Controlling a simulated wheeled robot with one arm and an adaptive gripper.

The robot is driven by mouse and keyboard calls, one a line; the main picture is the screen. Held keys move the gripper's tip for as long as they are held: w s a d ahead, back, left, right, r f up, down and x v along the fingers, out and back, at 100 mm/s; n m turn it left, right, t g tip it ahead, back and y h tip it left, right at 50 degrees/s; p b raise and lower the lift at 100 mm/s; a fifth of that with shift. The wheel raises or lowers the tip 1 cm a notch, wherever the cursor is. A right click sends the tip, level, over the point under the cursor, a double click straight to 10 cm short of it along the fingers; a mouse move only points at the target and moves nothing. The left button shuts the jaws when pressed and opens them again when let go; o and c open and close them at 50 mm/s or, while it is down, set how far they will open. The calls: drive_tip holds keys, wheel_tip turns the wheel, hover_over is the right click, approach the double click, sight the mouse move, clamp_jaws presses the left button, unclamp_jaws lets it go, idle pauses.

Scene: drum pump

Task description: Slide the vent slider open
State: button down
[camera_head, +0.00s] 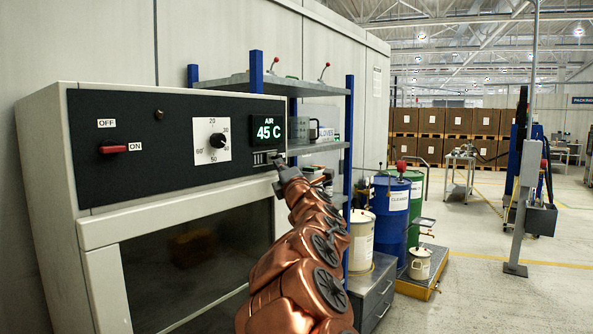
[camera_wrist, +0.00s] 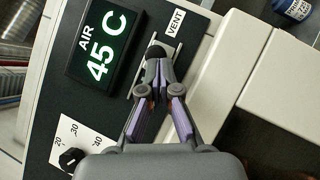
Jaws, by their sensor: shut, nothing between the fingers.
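The vent slider (camera_wrist: 155,51) shows in the wrist view as a dark knob in a slotted plate, beside the white VENT label (camera_wrist: 175,22) and the lit AIR 45 C display (camera_wrist: 101,45). In the head view the vent plate (camera_head: 264,157) sits just below the display, partly hidden by my gripper. My gripper (camera_wrist: 159,68) is shut and empty, its fingertips right at the knob. I cannot tell whether they touch it. In the head view my gripper (camera_head: 280,165) reaches the right end of the panel.
The black panel also holds a dial (camera_head: 211,140) and a red ON/OFF lever (camera_head: 121,148). A shelf (camera_head: 268,84) with blue posts stands just right of the oven. Blue drum (camera_head: 391,222) and green drum (camera_head: 416,200) stand farther right. Open floor lies beyond.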

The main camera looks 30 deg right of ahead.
drive_tip(key=shift+w+d, duration=0.1)
drive_tip(key=shift+w, duration=0.05)
idle(0.3)
drive_tip(key=shift+a+f+b, duration=0.2)
drive_tip(key=shift+b, duration=0.15)
drive_tip(key=a+b+v, duration=0.2)
drive_tip(key=b+v, duration=0.2)
drive_tip(key=v, duration=0.8)
drive_tip(key=shift+f, duration=0.4)
drive_tip(key=shift+a, duration=0.1)
